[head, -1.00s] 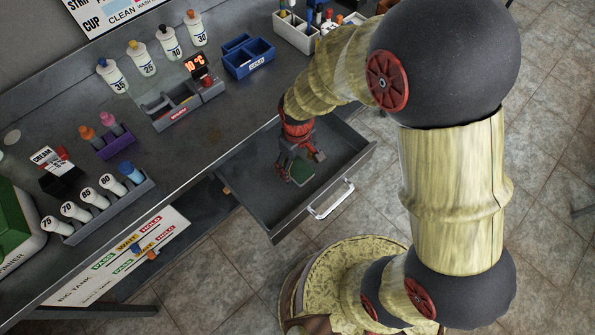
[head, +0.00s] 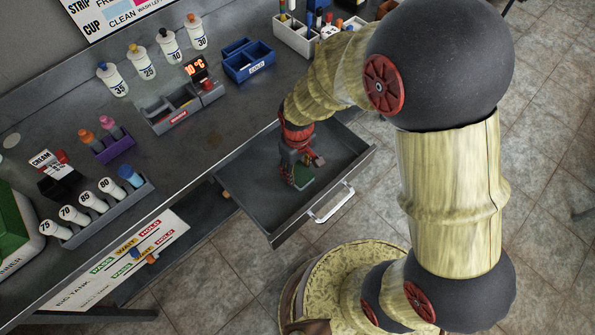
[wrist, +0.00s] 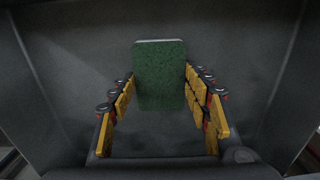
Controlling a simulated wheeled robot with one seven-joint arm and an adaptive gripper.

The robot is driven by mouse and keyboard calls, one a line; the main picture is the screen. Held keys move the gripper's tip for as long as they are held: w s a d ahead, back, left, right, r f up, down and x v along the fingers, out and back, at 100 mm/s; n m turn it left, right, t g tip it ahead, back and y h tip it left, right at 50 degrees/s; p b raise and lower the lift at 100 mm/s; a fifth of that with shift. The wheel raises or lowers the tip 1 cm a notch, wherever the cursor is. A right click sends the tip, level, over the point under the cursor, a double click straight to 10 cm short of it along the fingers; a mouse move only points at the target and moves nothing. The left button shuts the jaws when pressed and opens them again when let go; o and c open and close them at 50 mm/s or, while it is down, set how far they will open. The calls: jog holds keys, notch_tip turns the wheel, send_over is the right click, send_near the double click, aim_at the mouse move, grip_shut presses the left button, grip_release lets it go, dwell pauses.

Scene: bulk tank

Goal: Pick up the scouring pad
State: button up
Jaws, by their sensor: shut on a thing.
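The scouring pad (wrist: 160,78) is a green rectangular block with a pale far edge in the wrist view. In the head view the green pad (head: 303,182) shows low inside the open drawer, partly hidden by my gripper. My gripper (head: 299,175) reaches down into the drawer. In the wrist view its yellow-padded fingers (wrist: 160,88) are on both sides of the pad, shut on it. Whether the pad touches the drawer floor cannot be told.
The open drawer (head: 255,213) has grey walls and a white handle (head: 331,203) at its front. Its floor around the pad is bare. The counter above holds bottles, a grey tray (head: 185,108), and a blue bin (head: 249,62).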

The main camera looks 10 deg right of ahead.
aim_at(298, 172)
jog(key=shift+r, duration=0.15)
jog(key=shift+r+p, duration=0.55)
jog(key=shift+r, duration=0.1)
jog(key=r, duration=0.1)
jog(key=r+p, duration=0.1)
jog(key=shift+s+r, duration=0.2)
jog(key=shift+r, duration=0.1)
jog(key=s+d+r+p, duration=0.1)
jog(key=s+r, duration=0.1)
jog(key=s, duration=0.2)
jog(key=s+d+r+p, duration=0.1)
jog(key=s+r+p, duration=0.1)
jog(key=s+r, duration=0.1)
jog(key=s+d+r+p, duration=0.1)
jog(key=s+r+p, duration=0.1)
jog(key=s, duration=0.3)
jog(key=shift+d+r, duration=0.25)
jog(key=shift+r, duration=0.45)
jog(key=shift+s+d+r+p, duration=0.2)
jog(key=shift+s+p, duration=0.15)
jog(key=shift+s, duration=0.2)
jog(key=shift+o, duration=0.8)
jog(key=c, duration=0.4)
